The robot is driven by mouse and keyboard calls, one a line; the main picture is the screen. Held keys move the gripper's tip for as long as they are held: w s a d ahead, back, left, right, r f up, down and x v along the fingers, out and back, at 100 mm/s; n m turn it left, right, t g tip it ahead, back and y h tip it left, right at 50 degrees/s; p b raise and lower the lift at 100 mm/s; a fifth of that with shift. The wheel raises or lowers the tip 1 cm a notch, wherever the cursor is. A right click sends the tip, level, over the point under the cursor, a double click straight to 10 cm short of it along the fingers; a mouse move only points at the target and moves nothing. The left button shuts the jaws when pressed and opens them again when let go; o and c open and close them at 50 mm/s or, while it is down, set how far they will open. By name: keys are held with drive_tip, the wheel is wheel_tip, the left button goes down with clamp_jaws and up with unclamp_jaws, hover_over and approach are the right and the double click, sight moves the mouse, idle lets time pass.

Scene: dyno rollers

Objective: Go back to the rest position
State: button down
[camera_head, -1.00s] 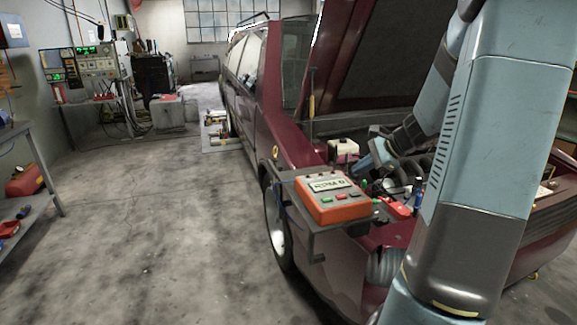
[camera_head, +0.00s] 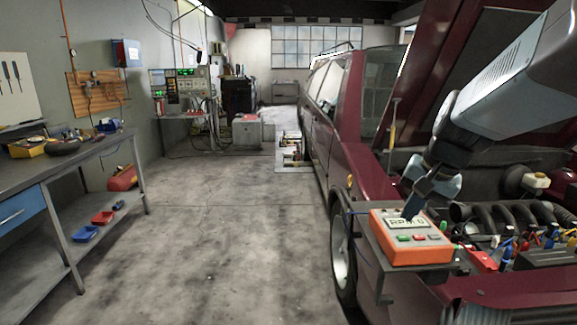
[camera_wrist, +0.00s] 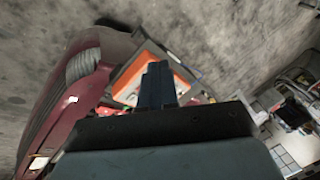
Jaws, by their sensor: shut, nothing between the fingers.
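My gripper (camera_head: 412,208) is shut and empty. In the head view its fingers point down, in front of the display of an orange meter box (camera_head: 403,240). I cannot tell whether they touch it. My arm reaches in from the upper right. In the wrist view the shut fingers (camera_wrist: 156,84) hide part of the same orange box (camera_wrist: 172,68). The box has a display, coloured buttons and sits on a grey shelf (camera_head: 372,262) at the front corner of the maroon car (camera_head: 360,170).
The car's hood (camera_head: 440,80) is raised over the engine bay (camera_head: 520,215). A workbench (camera_head: 75,160) with trays and tools stands at the left. An instrument stand (camera_head: 182,90) is at the back. The floor between bench and car is clear.

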drive_tip(key=s+a+r+n+t+h, duration=0.1)
drive_tip(key=s+r+n, duration=0.2)
drive_tip(key=s+n, duration=0.3)
drive_tip(key=s, duration=0.4)
drive_tip(key=shift+s+a+t+h, duration=0.2)
drive_tip(key=shift+a+t+h, duration=0.1)
drive_tip(key=shift+t+h, duration=0.1)
drive_tip(key=shift+s+r, duration=0.1)
drive_tip(key=shift+s, duration=0.05)
